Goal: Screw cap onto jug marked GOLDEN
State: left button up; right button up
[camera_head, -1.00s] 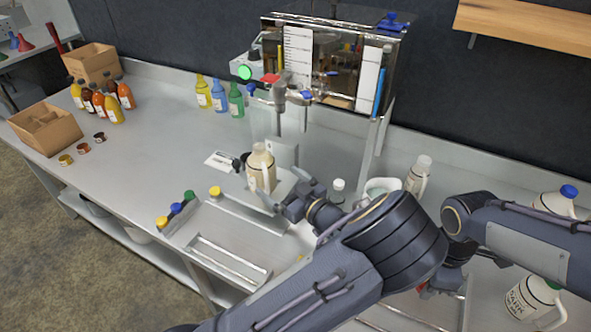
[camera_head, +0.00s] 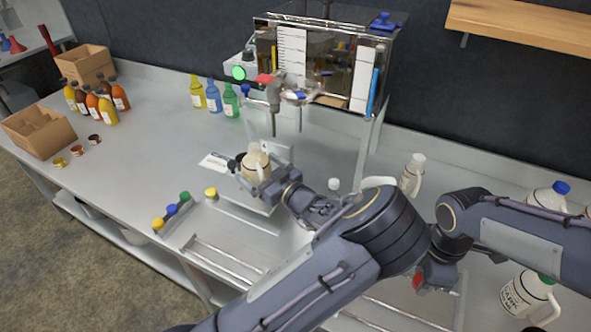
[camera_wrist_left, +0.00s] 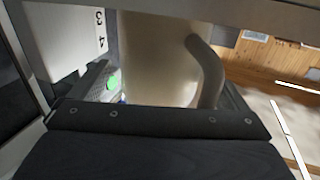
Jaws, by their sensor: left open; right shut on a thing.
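A cream jug (camera_head: 257,168) with a handle stands near the evaporator's taps; I cannot read its marking, and its mouth is partly hidden. My left gripper (camera_head: 262,163) is open, with its fingers around the jug's upper part. In the left wrist view the jug's pale body (camera_wrist_left: 158,60) and handle (camera_wrist_left: 208,72) fill the space between the fingers. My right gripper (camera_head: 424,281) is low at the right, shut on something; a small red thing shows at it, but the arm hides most. A yellow cap (camera_head: 210,193) lies left of the jug.
A strip holds a yellow cap (camera_head: 158,223), blue cap (camera_head: 171,210) and green cap (camera_head: 185,197). A white-topped jug (camera_head: 412,176), a blue-capped jug (camera_head: 546,200) and a green-capped jug marked DARK (camera_head: 522,295) stand right. The evaporator (camera_head: 325,60) stands behind. The counter's left middle is clear.

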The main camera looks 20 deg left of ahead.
pick_arm(q)
jog(key=c, duration=1.4)
jog(key=shift+r, duration=0.1)
jog(key=shift+c, duration=0.7)
jog(key=shift+r, duration=0.6)
pick_arm(e)
jog(key=shift+r, duration=0.1)
jog(key=shift+r+p, duration=0.7)
jog(key=shift+p, duration=0.1)
pick_arm(q)
jog(key=s+d+r, duration=0.9)
jog(key=d+r, duration=0.1)
jog(key=r, duration=0.1)
jog(key=shift+s+r+p, duration=0.35)
jog(key=shift+s, duration=0.05)
pick_arm(e)
jog(key=shift+r, duration=0.35)
pick_arm(q)
jog(key=shift+w, duration=0.1)
